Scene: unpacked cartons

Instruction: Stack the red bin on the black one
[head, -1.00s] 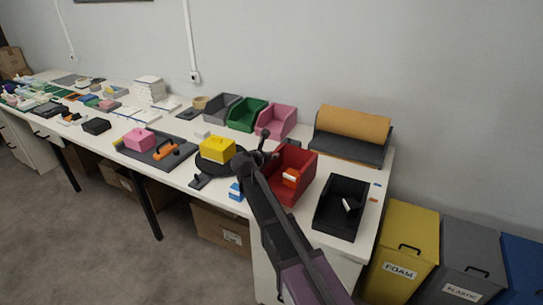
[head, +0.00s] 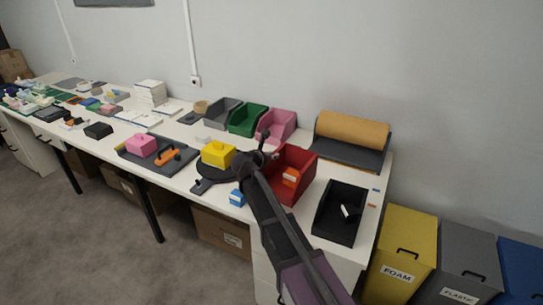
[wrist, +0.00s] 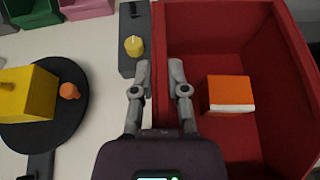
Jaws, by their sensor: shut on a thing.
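The red bin (head: 296,158) is near the right end of the white table, just left of the black bin (head: 336,237). An orange box with a white edge (wrist: 230,92) lies inside the red bin. It also shows in the head view (head: 291,176). A small black-and-white item (head: 348,211) is in the black bin. My gripper (wrist: 160,72) is shut on the red bin's left wall, one finger on each side. In the head view my gripper (head: 264,156) partly hides that wall. I cannot tell whether the red bin's underside is clear of the table.
A round dark stand with a yellow box (head: 217,155) is left of the red bin. A small blue box (head: 237,198) is near the front edge. Pink (head: 276,126), green and grey bins stand behind. A brown roll (head: 352,131) lies behind the black bin.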

